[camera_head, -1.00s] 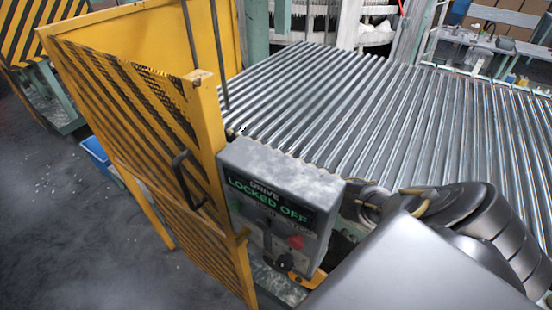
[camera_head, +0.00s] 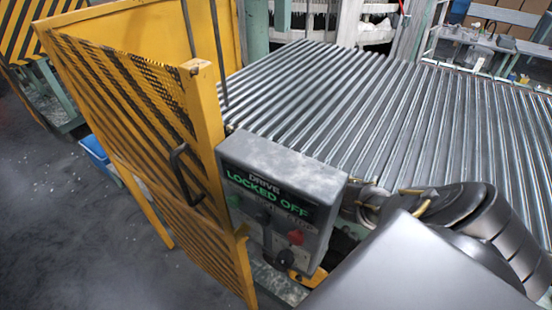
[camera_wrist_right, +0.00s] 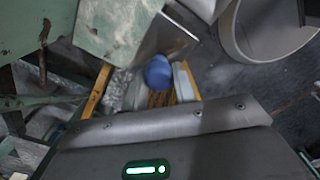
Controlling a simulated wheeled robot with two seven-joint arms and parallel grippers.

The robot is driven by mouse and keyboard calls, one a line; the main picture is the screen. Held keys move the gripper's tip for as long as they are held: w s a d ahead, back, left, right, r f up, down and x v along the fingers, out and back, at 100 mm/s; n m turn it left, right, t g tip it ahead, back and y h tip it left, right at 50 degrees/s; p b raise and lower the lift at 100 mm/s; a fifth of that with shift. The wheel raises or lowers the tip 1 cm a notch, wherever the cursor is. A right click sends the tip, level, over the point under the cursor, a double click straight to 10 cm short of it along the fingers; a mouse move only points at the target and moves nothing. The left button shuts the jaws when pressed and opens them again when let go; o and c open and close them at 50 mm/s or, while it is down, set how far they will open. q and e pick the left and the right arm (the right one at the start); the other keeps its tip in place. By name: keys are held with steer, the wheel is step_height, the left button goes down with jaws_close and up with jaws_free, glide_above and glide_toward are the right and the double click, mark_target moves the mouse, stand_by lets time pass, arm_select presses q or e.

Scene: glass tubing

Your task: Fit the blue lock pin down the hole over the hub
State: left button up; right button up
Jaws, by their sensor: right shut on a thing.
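In the right wrist view the blue lock pin (camera_wrist_right: 158,72) shows as a rounded blue end. My right gripper (camera_wrist_right: 160,82) is shut on it. The pin's lower part is hidden. In the head view my right arm (camera_head: 465,210) comes in from the right and reaches behind the grey drive box (camera_head: 285,170); its gripper and the pin are hidden there. I cannot make out the hub or its hole in either view. My left gripper is not in view.
The drive box reads "LOCKED OFF" and carries knobs and a red button. A yellow mesh gate (camera_head: 205,110) stands open to its left. The roller conveyor (camera_head: 330,100) lies behind, with its top clear. A pale green plate (camera_wrist_right: 115,25) shows near the pin in the wrist view.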

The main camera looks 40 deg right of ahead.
steer(key=shift+f+b, duration=0.75)
steer(key=shift+f, duration=0.35)
steer(key=o, duration=1)
steer(key=shift+r, duration=0.1)
steer(key=shift+o, duration=0.2)
step_height(320, 180, up, 11)
steer(key=shift+f+p, duration=0.1)
steer(key=shift+p, duration=1.15)
